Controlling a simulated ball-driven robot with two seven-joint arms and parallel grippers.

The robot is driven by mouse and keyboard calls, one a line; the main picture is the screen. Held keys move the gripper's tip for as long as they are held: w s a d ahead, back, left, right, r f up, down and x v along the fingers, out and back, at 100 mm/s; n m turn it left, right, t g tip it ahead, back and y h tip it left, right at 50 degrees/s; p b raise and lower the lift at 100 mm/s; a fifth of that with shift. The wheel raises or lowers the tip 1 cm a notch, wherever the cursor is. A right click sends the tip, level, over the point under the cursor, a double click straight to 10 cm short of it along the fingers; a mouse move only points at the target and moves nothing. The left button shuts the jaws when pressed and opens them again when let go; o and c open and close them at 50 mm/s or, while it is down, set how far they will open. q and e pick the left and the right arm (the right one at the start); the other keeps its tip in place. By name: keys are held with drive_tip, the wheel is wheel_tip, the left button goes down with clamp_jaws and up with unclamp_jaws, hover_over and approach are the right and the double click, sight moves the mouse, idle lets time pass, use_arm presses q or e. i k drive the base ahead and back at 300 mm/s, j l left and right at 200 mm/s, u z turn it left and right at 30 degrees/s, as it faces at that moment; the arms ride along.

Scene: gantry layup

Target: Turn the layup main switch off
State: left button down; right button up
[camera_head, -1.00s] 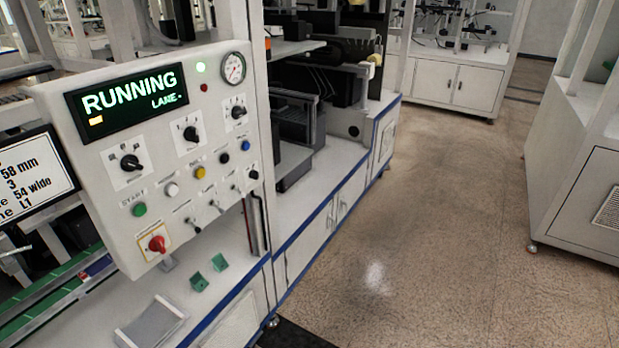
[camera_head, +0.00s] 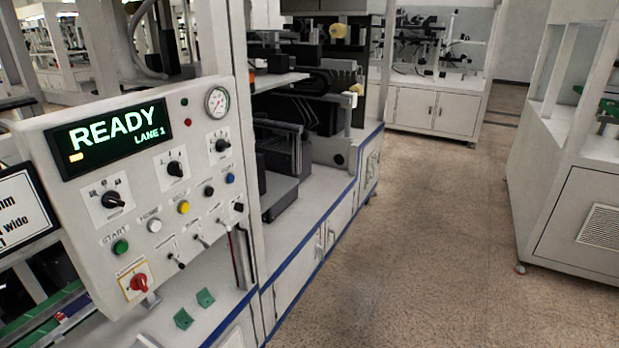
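The control panel (camera_head: 75,213) is on the left of the head view, a pale box face with knobs, buttons and toggles. The main switch (camera_head: 139,283) is a red rotary knob on a yellow and white plate at the panel's lower left; its exact angle is too small to read surely. The green START button (camera_head: 120,247) sits above the red switch. Neither of my grippers is in view.
A white sign (camera_head: 22,208) stands at the left edge. Two green blocks (camera_head: 205,297) lie on the bench below the panel. A machine cabinet (camera_head: 325,228) runs along the right of the panel. The floor (camera_head: 430,240) is clear up to another cabinet (camera_head: 580,205) at right.

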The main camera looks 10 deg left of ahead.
sight(138, 282)
drive_tip(key=u, duration=1.25)
drive_tip(key=i, duration=0.05)
